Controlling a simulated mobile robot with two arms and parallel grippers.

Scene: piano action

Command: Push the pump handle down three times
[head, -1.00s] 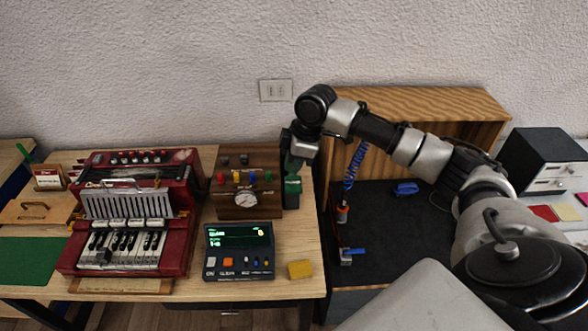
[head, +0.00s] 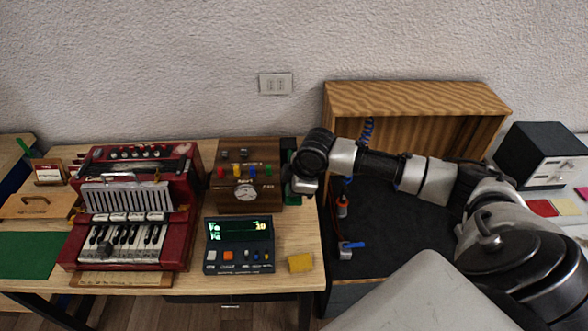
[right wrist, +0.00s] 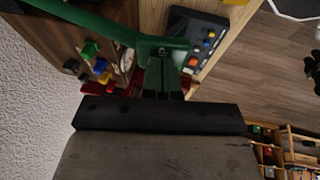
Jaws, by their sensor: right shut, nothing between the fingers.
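My left gripper is in neither view.
A wooden box with coloured knobs and a gauge (head: 246,205) stands close left of the pump. A dark console with a lit display (head: 238,229) and a yellow sponge (head: 300,263) are in front. A red accordion (head: 180,222) stands left. A wooden shelf (head: 420,97) stands at right.

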